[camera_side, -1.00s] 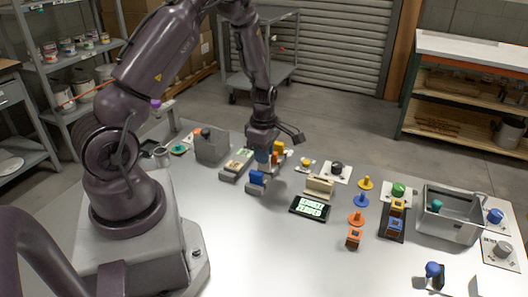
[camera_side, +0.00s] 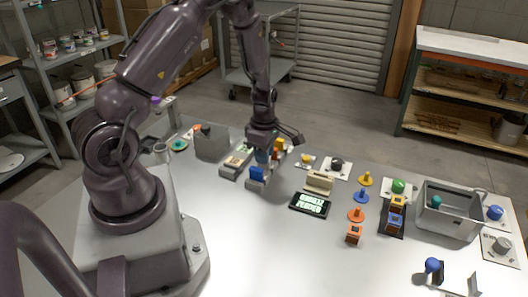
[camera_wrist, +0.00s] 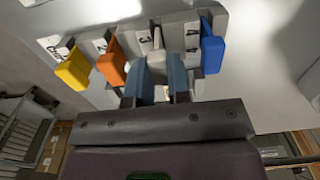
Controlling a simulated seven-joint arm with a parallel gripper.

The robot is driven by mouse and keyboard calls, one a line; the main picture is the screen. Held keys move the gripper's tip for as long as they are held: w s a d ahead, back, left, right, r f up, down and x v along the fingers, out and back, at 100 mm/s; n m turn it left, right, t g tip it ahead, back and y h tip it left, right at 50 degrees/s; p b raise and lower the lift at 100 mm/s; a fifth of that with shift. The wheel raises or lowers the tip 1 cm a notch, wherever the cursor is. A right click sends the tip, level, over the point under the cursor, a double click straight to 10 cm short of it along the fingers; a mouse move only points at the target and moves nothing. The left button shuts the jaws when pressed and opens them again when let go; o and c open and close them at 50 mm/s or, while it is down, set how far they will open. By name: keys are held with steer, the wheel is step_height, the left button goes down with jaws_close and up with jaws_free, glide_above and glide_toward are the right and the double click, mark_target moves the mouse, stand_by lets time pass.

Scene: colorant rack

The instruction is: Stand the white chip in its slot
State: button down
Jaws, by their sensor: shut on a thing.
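My gripper (camera_wrist: 160,84) is shut on the white chip (camera_wrist: 157,62), which shows pale between the two blue-grey fingers in the wrist view. The fingers are over the numbered grey rack (camera_wrist: 192,28), between the orange chip (camera_wrist: 112,62) and the blue chip (camera_wrist: 211,50). The yellow chip (camera_wrist: 72,70) stands beyond the orange one. The white chip's lower end is close to the rack, but I cannot tell whether it is seated in a slot. In the side view my gripper (camera_side: 263,155) is low over the rack, behind the blue chip (camera_side: 256,173), and hides the white chip.
A pale block (camera_side: 319,181) and a dark display (camera_side: 310,204) stand right of the rack. A grey box (camera_side: 211,142) is to the left. Coloured knobs and a grey bin (camera_side: 447,225) are farther right.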

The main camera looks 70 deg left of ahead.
steer(key=shift+f, duration=0.15)
steer(key=c, duration=0.7)
jaws_free()
steer(key=shift+o, duration=0.2)
steer(key=shift+r, duration=3.5)
